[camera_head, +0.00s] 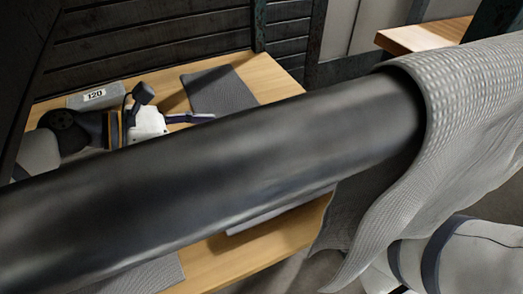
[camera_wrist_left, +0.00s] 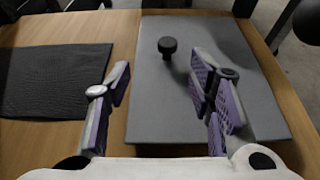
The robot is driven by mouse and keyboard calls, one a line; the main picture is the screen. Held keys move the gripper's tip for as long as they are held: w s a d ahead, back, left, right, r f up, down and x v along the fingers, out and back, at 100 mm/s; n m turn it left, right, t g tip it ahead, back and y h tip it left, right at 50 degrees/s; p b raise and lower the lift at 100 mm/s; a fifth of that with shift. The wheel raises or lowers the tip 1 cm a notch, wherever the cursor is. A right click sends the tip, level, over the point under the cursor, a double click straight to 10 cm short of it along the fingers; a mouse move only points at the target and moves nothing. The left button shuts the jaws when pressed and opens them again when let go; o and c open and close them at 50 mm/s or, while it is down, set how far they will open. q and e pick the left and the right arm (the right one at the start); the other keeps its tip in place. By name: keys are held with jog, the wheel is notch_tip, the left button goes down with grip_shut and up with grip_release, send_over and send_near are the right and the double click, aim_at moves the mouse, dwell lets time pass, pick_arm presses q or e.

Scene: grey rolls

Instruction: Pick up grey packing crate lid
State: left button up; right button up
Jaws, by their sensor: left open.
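The grey lid, a flat panel (camera_wrist_left: 215,100) with a black round knob (camera_wrist_left: 167,46), lies on the wooden table in the left wrist view. My left gripper (camera_wrist_left: 158,82) is open over it, its purple-padded fingers apart and nothing between them. The knob is ahead of the fingertips, towards the lid's far edge. In the head view the left gripper (camera_head: 190,117) points right above the table, partly hidden by a black roll. A grey edge (camera_head: 265,219) below the roll is probably the lid; its knob is hidden there. My right gripper is not in view.
The large black roll (camera_head: 220,175) crosses the head view, with grey cloth (camera_head: 455,110) draped over its right end. A dark grey mat (camera_head: 220,90) lies on the table and shows in the wrist view (camera_wrist_left: 55,80). A grey block marked 120 (camera_head: 95,95) stands behind.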

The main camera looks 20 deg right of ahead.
pick_arm(q)
jog(key=b+x, duration=0.1)
jog(key=x, duration=0.2)
jog(key=b+x, duration=0.1)
jog(key=x, duration=0.3)
jog(key=s+b+x, duration=0.1)
jog(key=x, duration=0.2)
jog(key=shift+d+f, duration=0.25)
jog(key=shift+f, duration=0.1)
grip_shut()
